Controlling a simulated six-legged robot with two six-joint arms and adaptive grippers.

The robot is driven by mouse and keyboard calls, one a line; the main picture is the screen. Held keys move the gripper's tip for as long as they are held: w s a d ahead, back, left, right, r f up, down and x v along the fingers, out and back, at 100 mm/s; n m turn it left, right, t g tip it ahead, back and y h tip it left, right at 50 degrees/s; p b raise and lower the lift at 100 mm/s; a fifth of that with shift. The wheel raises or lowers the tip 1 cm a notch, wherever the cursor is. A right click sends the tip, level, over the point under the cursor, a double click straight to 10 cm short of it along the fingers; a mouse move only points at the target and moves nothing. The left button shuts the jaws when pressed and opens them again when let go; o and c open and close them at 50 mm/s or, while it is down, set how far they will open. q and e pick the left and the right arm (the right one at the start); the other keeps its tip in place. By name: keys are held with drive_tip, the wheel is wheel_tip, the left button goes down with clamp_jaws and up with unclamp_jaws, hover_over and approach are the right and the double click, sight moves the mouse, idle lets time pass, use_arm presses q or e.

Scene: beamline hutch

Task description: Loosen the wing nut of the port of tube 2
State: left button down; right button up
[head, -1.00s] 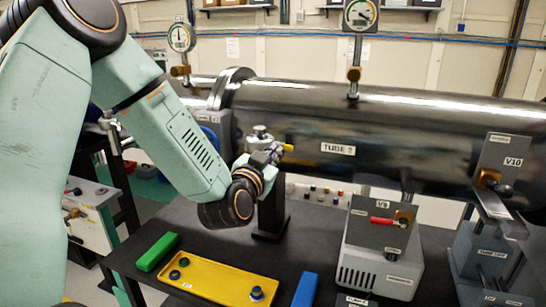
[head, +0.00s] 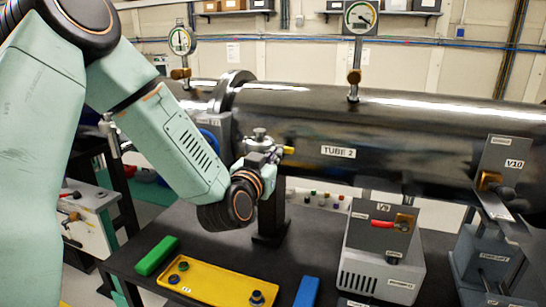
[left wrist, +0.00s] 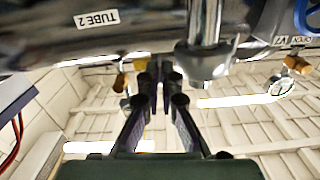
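Tube 2 (head: 400,130) is the long dark tube across the head view, with its label on the side; it also fills the top of the left wrist view (left wrist: 130,38). A silver metal fitting (head: 259,136), seemingly the port, stands by the tube's flanged end; a metal cylinder with a round flange (left wrist: 205,58) shows close up in the left wrist view. My left gripper (head: 276,153) is right beside this fitting. In the left wrist view its fingers (left wrist: 160,72) converge close together, left of the flange. I cannot make out the wing nut or whether the fingers hold it.
A yellow tray (head: 215,285) with dark knobs lies on the black table, between a green block (head: 156,255) and a blue block (head: 306,291). A grey box (head: 380,264) with a red-handled valve stands to the right. Gauges (head: 360,17) rise above the tube.

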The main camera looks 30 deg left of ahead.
use_arm(q)
drive_tip(key=c, duration=1.6)
unclamp_jaws()
drive_tip(key=shift+w+a+f, duration=0.1)
drive_tip(key=shift+o, duration=0.2)
